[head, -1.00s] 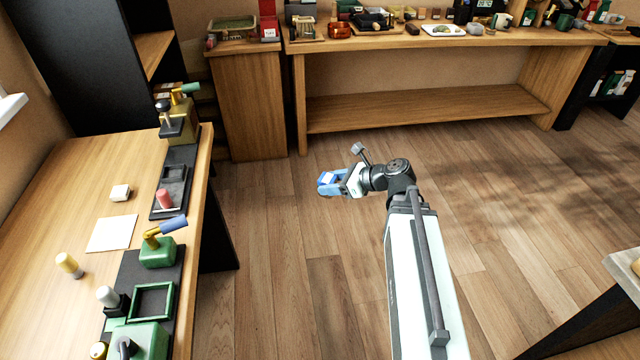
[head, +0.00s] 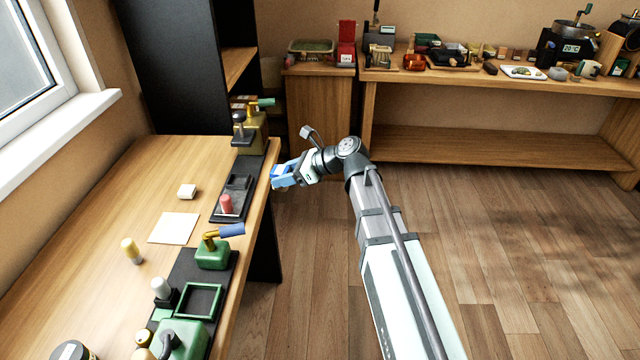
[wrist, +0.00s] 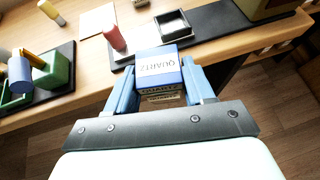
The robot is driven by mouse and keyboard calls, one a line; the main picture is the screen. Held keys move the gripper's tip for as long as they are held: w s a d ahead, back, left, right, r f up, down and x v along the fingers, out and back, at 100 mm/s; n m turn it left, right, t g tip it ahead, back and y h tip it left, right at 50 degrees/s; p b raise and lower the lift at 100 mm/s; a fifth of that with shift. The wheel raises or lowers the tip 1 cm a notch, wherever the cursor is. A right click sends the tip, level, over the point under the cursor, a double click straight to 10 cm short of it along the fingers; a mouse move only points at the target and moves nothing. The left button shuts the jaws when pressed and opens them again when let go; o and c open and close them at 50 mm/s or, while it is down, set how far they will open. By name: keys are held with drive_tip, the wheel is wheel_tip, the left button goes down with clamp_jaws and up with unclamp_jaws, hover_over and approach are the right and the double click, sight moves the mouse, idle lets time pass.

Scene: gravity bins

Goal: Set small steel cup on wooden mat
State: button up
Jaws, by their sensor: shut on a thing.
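My gripper (head: 284,176) is at the right edge of the left bench, close to a black tray. In the wrist view my gripper (wrist: 159,84) has its blue fingers on both sides of a blue box with a white label reading QUARTZ (wrist: 158,68). The box also shows small in the head view (head: 280,178). I cannot make out a small steel cup in either view. A pale square sheet (head: 173,228) lies flat on the left bench; I cannot tell if it is the wooden mat.
The left bench (head: 120,210) holds a black tray (head: 232,212) with a red-topped piece, a green device (head: 213,254), a yellow-topped bottle (head: 131,250) and a small white block (head: 187,191). A crowded wooden counter (head: 500,78) stands at the back. The floor between is clear.

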drive_tip(key=s+a+r+n+g, duration=0.1)
drive_tip(key=s+a+r, duration=0.1)
drive_tip(key=a, duration=0.7)
drive_tip(key=s+a+r+n+g, duration=0.1)
drive_tip(key=s+a+r, duration=0.15)
drive_tip(key=a, duration=0.55)
drive_tip(key=s+a+f, duration=0.3)
drive_tip(key=s+a, duration=0.4)
drive_tip(key=a, duration=0.4)
drive_tip(key=shift+s, duration=0.2)
drive_tip(key=shift+a, duration=0.1)
drive_tip(key=shift+f, duration=2.95)
drive_tip(key=shift+f, duration=0.5)
drive_tip(key=o, duration=1.5)
drive_tip(key=shift+c, duration=0.2)
